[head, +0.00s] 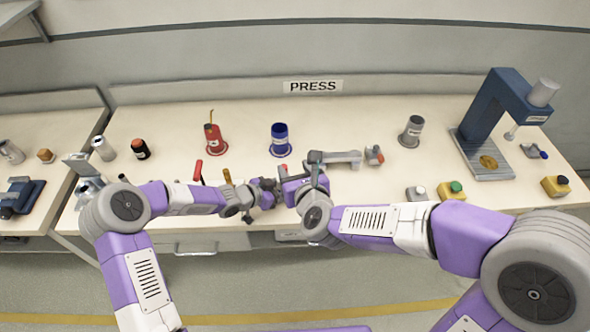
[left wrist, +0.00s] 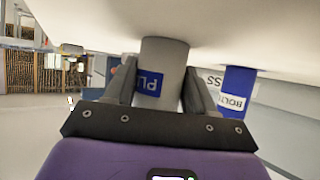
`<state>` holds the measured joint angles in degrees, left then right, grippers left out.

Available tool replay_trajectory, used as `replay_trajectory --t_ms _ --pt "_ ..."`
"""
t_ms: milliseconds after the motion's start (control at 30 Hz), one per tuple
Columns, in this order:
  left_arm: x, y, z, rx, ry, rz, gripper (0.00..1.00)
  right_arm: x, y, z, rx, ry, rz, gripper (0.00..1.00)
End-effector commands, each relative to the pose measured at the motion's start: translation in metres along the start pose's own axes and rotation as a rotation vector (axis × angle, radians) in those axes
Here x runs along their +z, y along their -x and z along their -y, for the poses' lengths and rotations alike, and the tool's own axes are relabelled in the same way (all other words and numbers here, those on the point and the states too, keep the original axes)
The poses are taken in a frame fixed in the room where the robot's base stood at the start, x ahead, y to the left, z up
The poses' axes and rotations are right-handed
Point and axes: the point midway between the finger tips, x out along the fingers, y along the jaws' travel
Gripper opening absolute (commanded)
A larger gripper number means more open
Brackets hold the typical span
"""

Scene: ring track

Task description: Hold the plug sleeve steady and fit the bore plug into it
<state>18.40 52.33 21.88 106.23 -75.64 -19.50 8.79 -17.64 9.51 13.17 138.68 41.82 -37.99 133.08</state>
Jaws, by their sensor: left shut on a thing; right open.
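The plug sleeve (left wrist: 163,72), a grey cylinder with a blue label reading "PLU", stands between the two dark fingers of my left gripper (left wrist: 158,88) in the left wrist view. The fingers are shut on it from both sides. In the head view my left gripper (head: 268,187) is near the table's front edge, and the sleeve is hidden or too small to make out there. My right gripper (head: 299,182) is open, close beside the left one. I cannot make out the bore plug for certain in either view.
A blue can (head: 280,138) and a red can (head: 215,138) stand behind the grippers. A grey horizontal fixture (head: 338,158) lies just behind my right gripper. A grey cup (head: 411,132) and a blue press (head: 490,110) are at right.

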Motion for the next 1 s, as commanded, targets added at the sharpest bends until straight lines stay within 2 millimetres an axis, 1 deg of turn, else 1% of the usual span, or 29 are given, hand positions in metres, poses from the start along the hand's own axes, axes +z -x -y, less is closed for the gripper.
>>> replay_trajectory --t_ms 200,233,400,667,767,867,1000 --pt "0.0 0.0 0.0 0.0 0.0 -0.001 0.38 0.0 0.0 0.0 0.0 0.0 0.0 0.54" --pt "0.0 0.0 0.0 0.0 0.0 -0.001 0.58 0.0 0.0 0.0 0.001 0.0 0.0 0.54" --pt "0.0 0.0 0.0 0.0 0.0 -0.001 0.84 0.0 0.0 0.0 0.0 0.0 0.0 0.54" --pt "0.0 0.0 0.0 0.0 0.0 0.0 0.84 0.0 0.0 0.0 0.0 0.0 0.0 0.54" --pt "0.0 0.005 0.001 -0.002 0.0 -0.001 0.84 0.0 0.0 0.0 0.0 0.0 0.0 0.54" --pt "0.0 0.017 0.001 -0.003 -0.001 0.0 0.84 0.0 0.0 0.0 0.0 0.0 0.0 0.54" --pt "0.0 0.045 0.002 -0.006 -0.001 0.001 0.84 0.0 0.0 0.0 0.0 0.0 0.0 0.54"
